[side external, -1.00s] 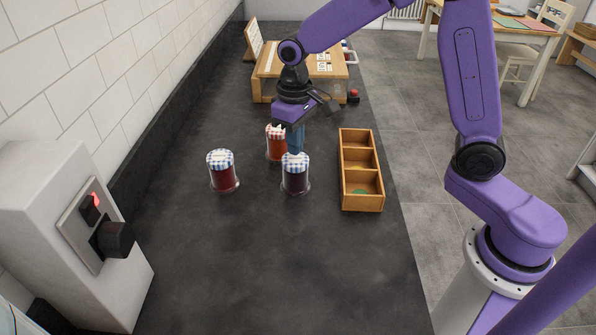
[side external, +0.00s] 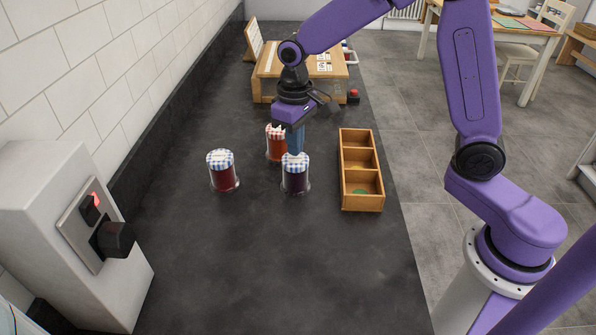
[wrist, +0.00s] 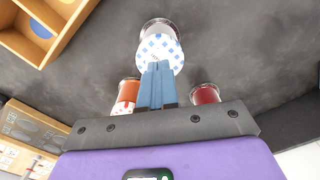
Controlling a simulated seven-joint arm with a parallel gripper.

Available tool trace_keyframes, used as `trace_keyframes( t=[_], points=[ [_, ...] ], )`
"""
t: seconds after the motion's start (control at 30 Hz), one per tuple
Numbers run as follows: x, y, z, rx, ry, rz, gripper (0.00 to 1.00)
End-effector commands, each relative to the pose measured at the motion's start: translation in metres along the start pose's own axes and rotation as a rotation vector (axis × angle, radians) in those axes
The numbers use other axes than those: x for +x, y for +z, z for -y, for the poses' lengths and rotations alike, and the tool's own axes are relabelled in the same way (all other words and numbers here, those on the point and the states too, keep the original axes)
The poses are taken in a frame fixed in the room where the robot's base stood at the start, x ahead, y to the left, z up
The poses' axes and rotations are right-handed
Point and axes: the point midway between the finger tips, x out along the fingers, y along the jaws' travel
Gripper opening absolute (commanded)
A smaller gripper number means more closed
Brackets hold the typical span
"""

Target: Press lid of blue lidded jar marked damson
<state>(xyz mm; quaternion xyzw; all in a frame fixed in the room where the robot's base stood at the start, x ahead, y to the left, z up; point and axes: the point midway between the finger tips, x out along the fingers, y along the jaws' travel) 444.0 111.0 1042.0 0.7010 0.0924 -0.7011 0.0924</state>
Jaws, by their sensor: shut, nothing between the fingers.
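A jar with dark purple contents and a blue-and-white checked lid (side external: 295,176) stands upright on the dark counter. A second blue-checked jar (side external: 222,172), with red contents, stands to its left. A jar with a red-checked lid (side external: 275,146) and orange-red contents stands behind, partly hidden by my gripper. I cannot read any name on the lids. My gripper (side external: 295,151) points down with its blue fingers shut and empty, tips at the dark jar's lid. In the wrist view the fingertips (wrist: 157,66) overlap the checked lid (wrist: 160,46); whether they touch it is not clear.
A wooden compartment tray (side external: 344,190) stands right of the jars, with a green disc in its front compartment. A wooden box (side external: 262,92) and a red button (side external: 353,93) are farther back. A grey unit with a knob (side external: 115,239) stands front left. The front counter is clear.

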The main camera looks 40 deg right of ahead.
Motion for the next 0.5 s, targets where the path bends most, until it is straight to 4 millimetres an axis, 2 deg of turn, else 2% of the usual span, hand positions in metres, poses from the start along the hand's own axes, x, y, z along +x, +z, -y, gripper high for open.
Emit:
trace_keyframes(
  t=[0.5],
  points=[
    [0.0095,0.0001,0.0000,0.000,0.000,0.001,0.00]
  ],
)
